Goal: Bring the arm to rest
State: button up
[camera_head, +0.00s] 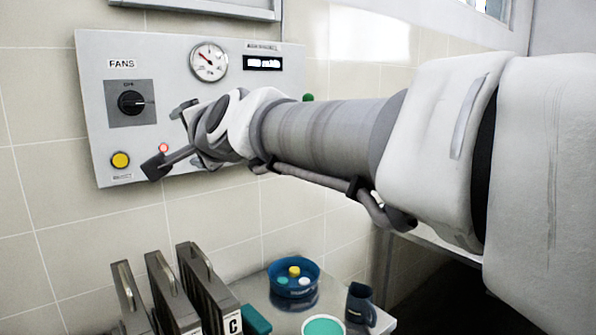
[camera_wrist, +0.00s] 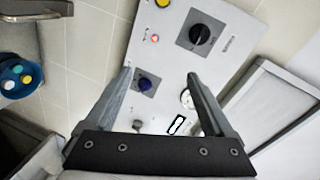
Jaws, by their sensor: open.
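My arm reaches in from the right in the head view, with my gripper (camera_head: 168,138) in front of the grey control panel (camera_head: 230,85) on the tiled wall. The two fingers are apart, with nothing seen between them. In the wrist view my gripper (camera_wrist: 160,75) is also open and faces the panel (camera_wrist: 172,70). A purple-blue knob (camera_wrist: 145,84) shows between the fingers in that view; the arm hides it in the head view. I cannot tell how far the fingertips are from the panel.
The panel has a black fan knob (camera_head: 131,102), a gauge (camera_head: 208,61), a yellow button (camera_head: 120,160) and a lit red lamp (camera_head: 163,147). Below stand several dark upright cases with handles (camera_head: 168,290), a blue bowl (camera_head: 293,292) with coloured pieces, and a dark mug (camera_head: 360,306).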

jog(key=s+d+f+n+g+h, duration=0.2)
jog(key=s+d+f, duration=0.5)
jog(key=d, duration=0.4)
jog(key=s+d+f+n+g+h, duration=0.2)
jog(key=s+d+f+h, duration=0.2)
jog(key=s+d+f, duration=0.3)
jog(key=s+d+f+n+g+h, duration=0.3)
jog(key=s+d+f, duration=0.5)
jog(key=d+f, duration=0.4)
jog(key=d+p, duration=0.1)
jog(key=d, duration=0.3)
jog(key=shift+h, duration=0.4)
jog(key=c, duration=0.6)
jog(key=shift+d, duration=0.15)
